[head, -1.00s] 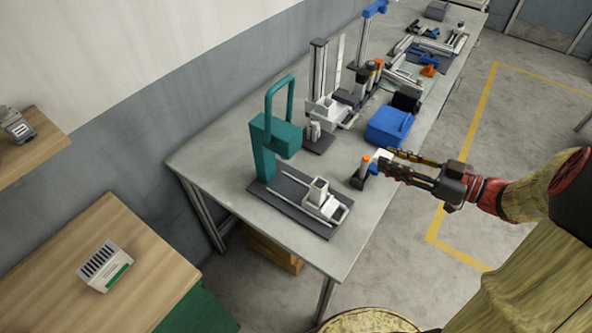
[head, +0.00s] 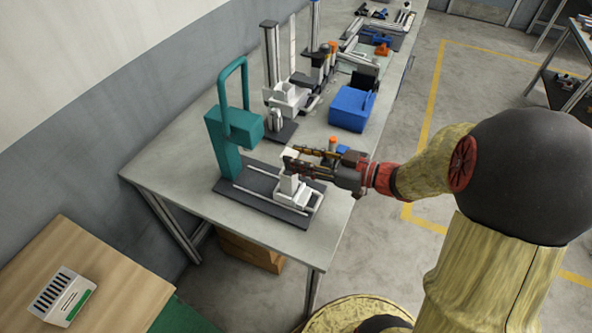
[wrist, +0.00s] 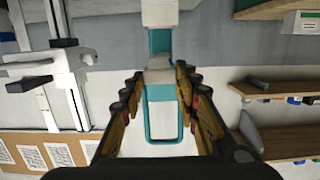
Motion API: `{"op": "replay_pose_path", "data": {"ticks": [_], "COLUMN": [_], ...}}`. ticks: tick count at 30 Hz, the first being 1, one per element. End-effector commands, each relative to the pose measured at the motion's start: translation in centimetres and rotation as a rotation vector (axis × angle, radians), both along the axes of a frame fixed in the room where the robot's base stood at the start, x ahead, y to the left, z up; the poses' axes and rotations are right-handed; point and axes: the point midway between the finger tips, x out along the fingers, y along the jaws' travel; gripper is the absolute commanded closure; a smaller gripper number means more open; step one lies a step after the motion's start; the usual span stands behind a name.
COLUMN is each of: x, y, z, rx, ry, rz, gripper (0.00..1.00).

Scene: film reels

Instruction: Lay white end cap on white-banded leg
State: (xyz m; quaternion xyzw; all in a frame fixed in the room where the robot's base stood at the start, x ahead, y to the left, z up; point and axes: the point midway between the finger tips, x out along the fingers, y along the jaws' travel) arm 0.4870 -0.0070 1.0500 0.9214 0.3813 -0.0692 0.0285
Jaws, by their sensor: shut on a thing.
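My gripper (head: 291,161) is shut on a small white piece, seen as the white end cap (head: 288,153) at its fingertips. In the wrist view the pale cap (wrist: 157,76) sits between the two fingers. The gripper is above a white block (head: 288,184) that stands upright in a pale clamp frame on the dark base plate (head: 238,195) of a teal press (head: 221,130). The cap looks apart from the block, but the gap is hard to judge. I cannot make out which part is the white-banded leg.
An orange-topped part (head: 333,139) stands just behind my gripper. A blue bin (head: 352,107) is farther back on the grey bench (head: 167,158). The press's teal column and handle rise left of the gripper. The bench's front left is clear.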

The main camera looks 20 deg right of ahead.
Motion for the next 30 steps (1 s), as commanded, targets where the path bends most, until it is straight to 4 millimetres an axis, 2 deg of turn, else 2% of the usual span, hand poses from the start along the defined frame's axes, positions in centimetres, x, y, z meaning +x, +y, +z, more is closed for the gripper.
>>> {"op": "replay_pose_path", "data": {"ticks": [5, 10, 23, 24, 30], "x": [0.3, 0.2, 0.3, 0.3, 0.3], "y": [0.9, 0.8, 0.8, 0.8, 0.8], "z": [-1.6, -4.0, -4.4, -4.3, -4.3], "rx": [0.001, 0.001, 0.001, 0.0, 0.0], "ry": [0.002, 0.003, 0.001, 0.0, 0.0], "rz": [0.001, 0.0, 0.0, 0.0, 0.0], "gripper": [0.86, 0.86, 0.86, 0.67, 0.55]}}
